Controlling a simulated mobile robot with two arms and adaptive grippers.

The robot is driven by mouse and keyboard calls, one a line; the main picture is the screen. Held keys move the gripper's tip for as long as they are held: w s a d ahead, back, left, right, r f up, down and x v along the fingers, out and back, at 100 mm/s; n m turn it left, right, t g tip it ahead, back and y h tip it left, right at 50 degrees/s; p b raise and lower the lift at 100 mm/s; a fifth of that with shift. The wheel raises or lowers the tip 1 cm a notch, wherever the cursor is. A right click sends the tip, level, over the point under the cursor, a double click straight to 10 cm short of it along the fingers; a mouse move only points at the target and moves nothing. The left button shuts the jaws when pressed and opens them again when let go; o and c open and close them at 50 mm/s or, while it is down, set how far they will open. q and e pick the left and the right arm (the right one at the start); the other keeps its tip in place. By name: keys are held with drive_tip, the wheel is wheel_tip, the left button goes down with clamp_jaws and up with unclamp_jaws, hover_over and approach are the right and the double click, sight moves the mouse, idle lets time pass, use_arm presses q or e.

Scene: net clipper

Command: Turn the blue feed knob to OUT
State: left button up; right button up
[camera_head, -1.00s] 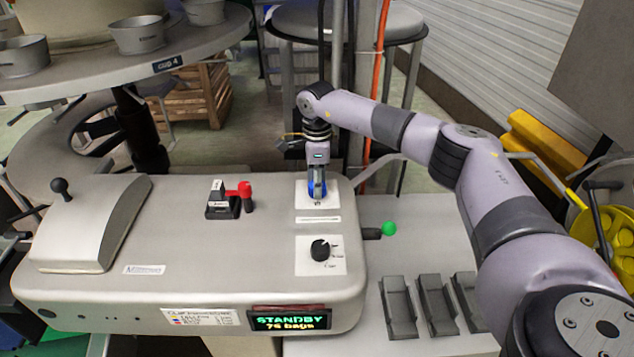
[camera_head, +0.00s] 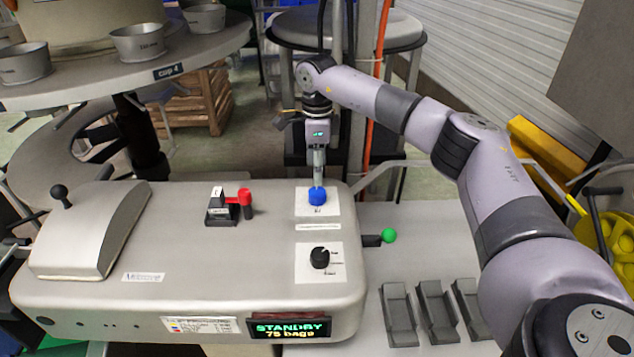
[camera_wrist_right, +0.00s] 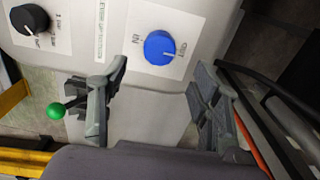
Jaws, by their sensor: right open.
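The blue feed knob (camera_head: 317,196) is on a white plate on top of the grey machine, near its right end. In the right wrist view the knob (camera_wrist_right: 160,47) is fully visible beside the IN and OUT labels. Its white mark points toward the OUT side, near that label. My right gripper (camera_head: 317,178) is above the knob, pointing down. Its fingers (camera_wrist_right: 158,105) are spread open in the wrist view, with nothing between them and the knob beyond their tips. My left gripper is out of view.
A black knob (camera_head: 320,257) is in front of the blue one. A red-handled switch (camera_head: 240,198) stands to its left. A green-ended lever (camera_head: 388,236) sticks out at the machine's right side. The display (camera_head: 290,329) reads STANDBY, 75 bags.

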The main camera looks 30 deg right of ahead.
drive_tip(key=shift+r, duration=2.35)
